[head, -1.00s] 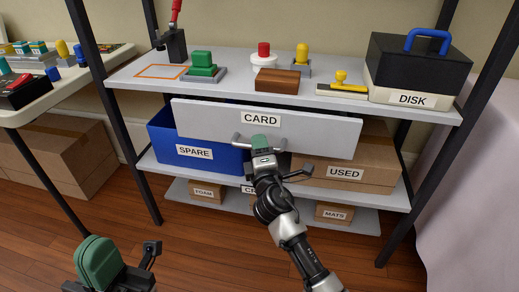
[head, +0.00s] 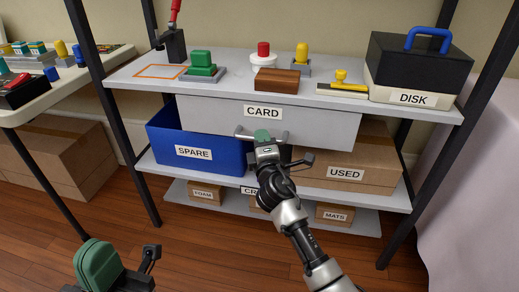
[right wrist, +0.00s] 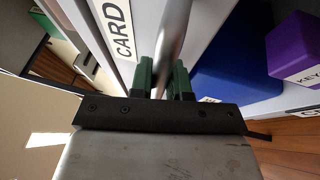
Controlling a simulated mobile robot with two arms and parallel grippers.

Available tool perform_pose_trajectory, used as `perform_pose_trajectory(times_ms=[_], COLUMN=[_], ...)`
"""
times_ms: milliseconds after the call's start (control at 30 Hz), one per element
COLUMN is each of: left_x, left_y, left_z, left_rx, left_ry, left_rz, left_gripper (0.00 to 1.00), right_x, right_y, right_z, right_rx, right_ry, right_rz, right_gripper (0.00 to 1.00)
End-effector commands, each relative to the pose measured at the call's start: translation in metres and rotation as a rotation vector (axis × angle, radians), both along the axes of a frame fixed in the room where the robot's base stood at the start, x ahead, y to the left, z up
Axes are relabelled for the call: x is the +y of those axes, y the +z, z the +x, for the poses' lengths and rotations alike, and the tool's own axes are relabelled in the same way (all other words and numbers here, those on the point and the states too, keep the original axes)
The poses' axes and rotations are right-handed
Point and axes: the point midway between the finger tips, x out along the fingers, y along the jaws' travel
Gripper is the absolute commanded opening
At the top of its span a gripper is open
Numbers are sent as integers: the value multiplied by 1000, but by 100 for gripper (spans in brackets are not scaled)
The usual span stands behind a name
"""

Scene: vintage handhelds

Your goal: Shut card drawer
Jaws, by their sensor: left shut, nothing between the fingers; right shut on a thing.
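The card drawer (head: 325,125) is a light grey front labelled CARD, under the shelf's top board. Its front now sits up against the board's front edge, and no gap shows above it in the head view. My right gripper (head: 263,136) is shut on the drawer's bar handle (head: 245,134). In the right wrist view the silver handle (right wrist: 174,35) runs between the green fingers of this gripper (right wrist: 163,72). My left gripper (head: 98,262) is shut and empty at the lower left, well away from the drawer.
A blue SPARE bin (head: 205,158) and a cardboard USED box (head: 345,174) stand below the drawer. The top board (head: 225,88) bears a green button, a wooden block and a black DISK box (head: 415,65). A white table (head: 45,105) stands at left.

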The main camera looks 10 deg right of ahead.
Motion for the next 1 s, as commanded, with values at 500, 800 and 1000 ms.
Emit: perform_pose_trajectory(times_ms=[500,800,1000], left_x=[0,0,0], left_y=[0,8,17], left_z=[0,0,0], left_rx=[0,-1,-2], left_ry=[1,1,1], left_rz=[0,1,1], left_gripper=[0,0,0], right_x=[0,-1,-5], right_y=[-1,-4,-11], right_z=[0,-19,-59], right_rx=[2,4,5], right_ry=[0,1,1], right_rz=[0,1,0], right_gripper=[42,42,42])
